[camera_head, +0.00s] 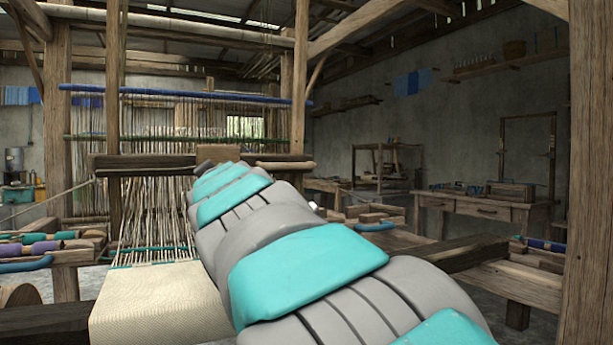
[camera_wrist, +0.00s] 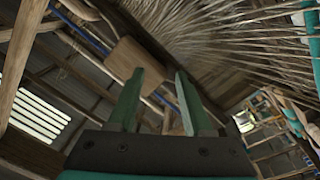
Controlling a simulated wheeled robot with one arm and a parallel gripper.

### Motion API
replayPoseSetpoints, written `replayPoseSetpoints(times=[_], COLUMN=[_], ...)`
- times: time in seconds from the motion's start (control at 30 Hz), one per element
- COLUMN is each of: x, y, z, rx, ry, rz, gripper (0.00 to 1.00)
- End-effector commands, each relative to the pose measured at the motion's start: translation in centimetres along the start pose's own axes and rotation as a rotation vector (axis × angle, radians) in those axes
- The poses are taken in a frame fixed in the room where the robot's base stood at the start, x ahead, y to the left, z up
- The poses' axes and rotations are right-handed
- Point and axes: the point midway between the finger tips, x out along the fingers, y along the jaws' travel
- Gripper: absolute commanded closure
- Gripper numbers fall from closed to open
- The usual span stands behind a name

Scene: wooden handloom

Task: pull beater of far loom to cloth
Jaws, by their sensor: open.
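The loom (camera_head: 115,120) fills the left half of the head view, its warp threads (camera_head: 150,215) running down to woven cream cloth (camera_head: 160,305) in front. A horizontal wooden beam, seemingly the beater (camera_head: 130,162), crosses the threads well behind the cloth edge. My arm reaches over the cloth's right side towards this beam and hides part of it. In the wrist view my gripper (camera_wrist: 157,74) has its two green fingers apart. A brown wooden block (camera_wrist: 132,62) shows beyond the fingertips; I cannot tell whether it lies between them. Warp threads (camera_wrist: 235,40) fan out at upper right.
A side bench with bobbins (camera_head: 40,245) stands at left. A dark beam (camera_head: 465,252) and wooden bench parts lie right of my arm. A thick post (camera_head: 590,180) stands at far right. A table (camera_head: 470,205) is by the back wall.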

Motion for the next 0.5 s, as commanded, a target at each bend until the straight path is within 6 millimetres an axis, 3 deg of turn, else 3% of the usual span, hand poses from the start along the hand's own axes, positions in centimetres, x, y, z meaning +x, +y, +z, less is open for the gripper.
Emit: replayPoseSetpoints(times=[0.2,0.5], x=[2.1,1.6], y=[1.8,7.7], z=[2.6,5.2], rx=[-0.398,-0.788], ry=[-0.232,-0.564], rz=[0.03,0.115], gripper=[0.5,0.5])
